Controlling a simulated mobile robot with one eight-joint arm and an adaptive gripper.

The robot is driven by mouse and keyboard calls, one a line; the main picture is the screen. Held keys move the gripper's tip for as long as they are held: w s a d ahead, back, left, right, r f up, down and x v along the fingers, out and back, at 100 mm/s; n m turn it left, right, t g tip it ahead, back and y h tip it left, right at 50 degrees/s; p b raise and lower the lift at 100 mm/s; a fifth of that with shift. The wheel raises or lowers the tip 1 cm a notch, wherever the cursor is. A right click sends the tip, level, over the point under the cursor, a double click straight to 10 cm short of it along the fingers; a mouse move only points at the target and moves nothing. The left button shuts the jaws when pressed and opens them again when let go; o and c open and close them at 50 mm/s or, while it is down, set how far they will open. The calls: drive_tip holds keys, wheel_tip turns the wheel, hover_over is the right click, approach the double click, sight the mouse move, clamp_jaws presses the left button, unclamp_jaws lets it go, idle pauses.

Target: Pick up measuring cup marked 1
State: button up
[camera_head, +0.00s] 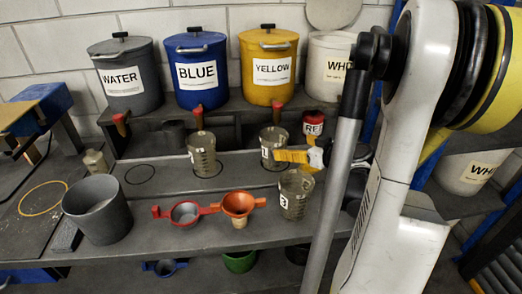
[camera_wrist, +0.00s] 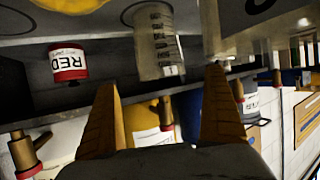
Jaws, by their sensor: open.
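The measuring cup marked 1 (camera_head: 272,138) is a clear grey cup standing upright on the middle shelf, in front of the yellow bucket. In the wrist view, which is upside down, the cup (camera_wrist: 158,42) shows its scale and the label 1. My gripper (camera_head: 281,156) is at the cup's near right side in the head view and covers part of it. In the wrist view my gripper (camera_wrist: 161,80) is open, with its orange fingers apart and the cup just beyond the gap between the tips. Nothing is held.
A cup marked 3 (camera_head: 296,196) stands close in front of my gripper. Another clear cup (camera_head: 202,155) stands to the left. A red-labelled jar (camera_head: 313,122) is behind right. Orange funnel (camera_head: 238,204), red strainer (camera_head: 185,213) and grey pail (camera_head: 98,209) lie nearer. Buckets line the back.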

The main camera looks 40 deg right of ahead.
sight(274, 149)
drive_tip(key=b+x, duration=0.3)
drive_tip(key=x, duration=0.8)
drive_tip(key=shift+f, duration=0.2)
drive_tip(key=shift+r, duration=0.1)
drive_tip(key=c, duration=1.1)
